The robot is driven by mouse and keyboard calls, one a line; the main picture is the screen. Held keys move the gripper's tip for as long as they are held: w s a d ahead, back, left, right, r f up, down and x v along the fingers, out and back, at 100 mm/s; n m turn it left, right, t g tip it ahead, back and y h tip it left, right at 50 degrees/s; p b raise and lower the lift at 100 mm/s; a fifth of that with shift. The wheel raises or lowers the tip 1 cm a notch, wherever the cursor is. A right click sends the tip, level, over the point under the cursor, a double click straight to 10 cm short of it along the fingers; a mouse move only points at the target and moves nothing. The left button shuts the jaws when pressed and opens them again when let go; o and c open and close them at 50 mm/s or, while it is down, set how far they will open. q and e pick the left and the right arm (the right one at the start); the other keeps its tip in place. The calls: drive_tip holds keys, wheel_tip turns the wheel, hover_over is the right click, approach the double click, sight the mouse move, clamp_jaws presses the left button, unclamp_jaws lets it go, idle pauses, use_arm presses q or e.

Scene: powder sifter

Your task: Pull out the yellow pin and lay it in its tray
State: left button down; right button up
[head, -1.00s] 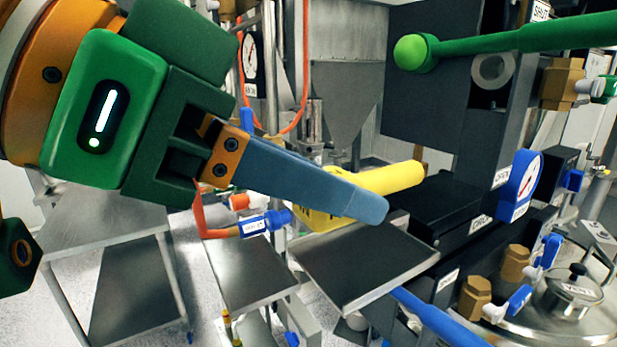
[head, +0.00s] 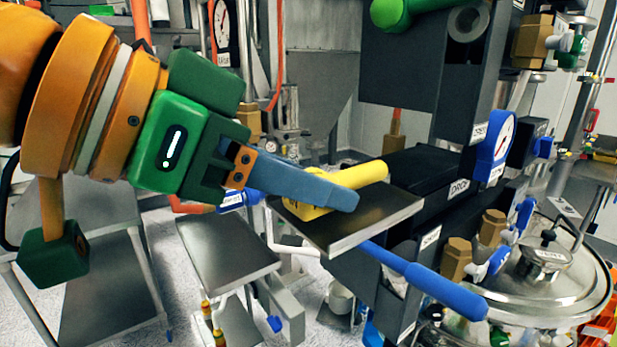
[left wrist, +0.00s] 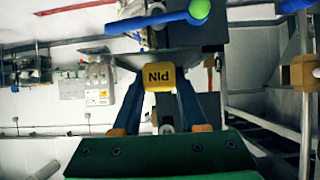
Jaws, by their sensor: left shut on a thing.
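My left gripper (head: 350,199) is shut on the yellow pin (head: 366,177), holding it nearly level over a flat grey metal tray (head: 375,228). The pin's shaft points right and away; its thick head is at the left, partly behind my blue finger. Whether the pin touches the tray or hangs just above it, I cannot tell. In the left wrist view the pin's head (left wrist: 160,78), with its PIN label upside down, sits between both fingertips. My right gripper is not in view.
A dark machine block (head: 430,170) with a gauge (head: 492,140) stands right of the tray. A blue handle (head: 440,290) sticks out below it. A green handle (head: 392,12) is above. A lower steel table (head: 225,250) stands left.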

use_arm(q)
drive_tip(key=shift+w+d+f, duration=0.1)
drive_tip(key=shift+f, duration=0.25)
idle(0.3)
drive_tip(key=shift+c, duration=1.8)
unclamp_jaws()
drive_tip(key=v, duration=0.7)
drive_tip(key=shift+b, duration=0.45)
